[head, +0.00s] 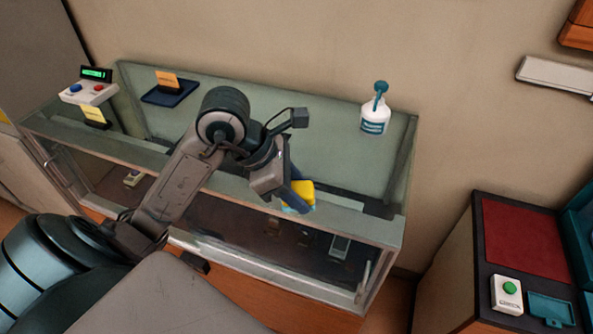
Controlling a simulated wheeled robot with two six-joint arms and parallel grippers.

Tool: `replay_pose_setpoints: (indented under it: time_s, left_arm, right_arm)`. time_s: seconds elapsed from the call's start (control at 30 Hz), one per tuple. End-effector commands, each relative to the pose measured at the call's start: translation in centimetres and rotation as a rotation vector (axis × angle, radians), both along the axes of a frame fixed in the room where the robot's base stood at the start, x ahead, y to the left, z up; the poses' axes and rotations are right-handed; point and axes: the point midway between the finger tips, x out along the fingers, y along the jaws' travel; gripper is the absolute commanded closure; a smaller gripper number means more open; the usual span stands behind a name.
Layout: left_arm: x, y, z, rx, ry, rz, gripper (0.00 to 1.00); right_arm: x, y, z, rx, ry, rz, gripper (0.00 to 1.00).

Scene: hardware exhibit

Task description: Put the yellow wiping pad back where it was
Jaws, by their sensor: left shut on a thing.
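The yellow wiping pad (303,190) is in the jaws of my left gripper (297,195), with a light-blue underside showing at its lower edge. My left arm reaches in from the left, and the gripper is over the front part of the glass display case (385,222). The gripper's fingers partly hide the pad. I cannot tell whether the pad touches the glass. My right gripper is not in view.
A white pump bottle (375,118) stands at the case top's back right. A dark blue tray (170,92) with an orange card and a button box (89,92) are at the left. A counter with a red mat (523,238) stands at the right.

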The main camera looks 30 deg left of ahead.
Motion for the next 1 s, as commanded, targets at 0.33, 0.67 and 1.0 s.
replay_pose_setpoints:
  time_s: [0.33,0.67,1.0]
  left_arm:
    - [6.9,4.9,-0.7,0.002,0.005,0.006,0.77]
    - [10.9,7.6,-1.2,0.001,0.000,0.001,0.77]
    - [11.0,7.7,-4.9,0.001,0.002,0.001,0.77]
  right_arm:
    - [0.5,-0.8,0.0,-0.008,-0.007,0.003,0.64]
    - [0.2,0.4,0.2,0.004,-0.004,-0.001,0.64]
    - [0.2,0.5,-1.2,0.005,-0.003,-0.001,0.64]
